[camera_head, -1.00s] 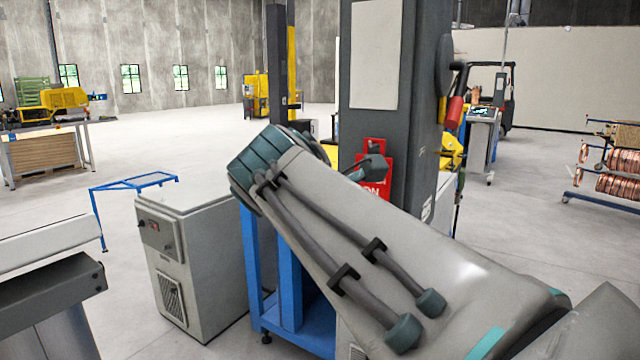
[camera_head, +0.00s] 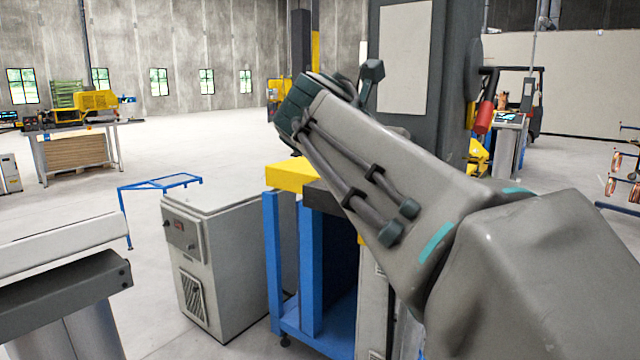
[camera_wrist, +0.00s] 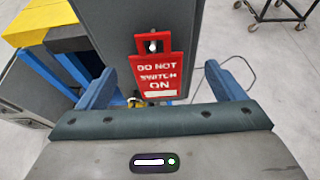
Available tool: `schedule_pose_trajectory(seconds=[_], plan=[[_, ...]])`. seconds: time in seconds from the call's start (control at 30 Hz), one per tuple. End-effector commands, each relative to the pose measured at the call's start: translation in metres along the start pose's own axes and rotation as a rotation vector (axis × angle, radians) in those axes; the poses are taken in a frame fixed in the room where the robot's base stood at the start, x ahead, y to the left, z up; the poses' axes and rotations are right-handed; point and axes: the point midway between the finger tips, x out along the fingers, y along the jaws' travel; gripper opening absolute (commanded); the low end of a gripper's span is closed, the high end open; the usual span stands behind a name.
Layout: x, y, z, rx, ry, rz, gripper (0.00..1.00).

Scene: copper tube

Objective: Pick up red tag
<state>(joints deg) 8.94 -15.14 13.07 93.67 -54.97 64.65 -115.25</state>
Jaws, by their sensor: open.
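The red tag (camera_wrist: 158,76) reads "DO NOT SWITCH ON" and shows in the wrist view, hanging on the front of a dark grey cabinet (camera_wrist: 203,22). A small light-coloured fitting shows at the hole in its top. My gripper (camera_wrist: 155,82) is open, with one blue finger to the left of the tag and one to the right. Nothing is between the fingers in contact that I can see; the distance to the tag is hard to tell. In the head view my arm hides the tag, and the cabinet (camera_head: 448,60) stands behind the arm.
A blue frame with a yellow top (camera_head: 293,174) stands left of the cabinet, beside a grey box unit (camera_head: 215,262). A white-topped machine (camera_head: 55,245) is at the near left. A wheeled cart (camera_wrist: 275,12) is at the upper right in the wrist view. Open floor lies behind.

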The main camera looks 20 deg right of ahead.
Motion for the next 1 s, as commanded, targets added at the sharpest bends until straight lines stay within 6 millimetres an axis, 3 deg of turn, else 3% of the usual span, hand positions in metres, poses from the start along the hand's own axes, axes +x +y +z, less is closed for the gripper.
schedule_pose_trajectory(seconds=[0.17,0.5,0.77,0.9,0.97,1.0], plan=[[0.012,0.001,0.001,-0.001,0.002,-0.002,0.89],[0.056,0.006,0.003,0.000,0.001,0.000,0.89],[0.058,0.006,0.003,0.001,0.001,0.000,0.89],[0.058,0.006,0.003,0.001,0.001,0.000,0.50],[0.058,0.006,0.003,0.000,0.001,0.000,0.33],[0.058,0.006,0.003,0.001,0.001,0.000,0.31]])
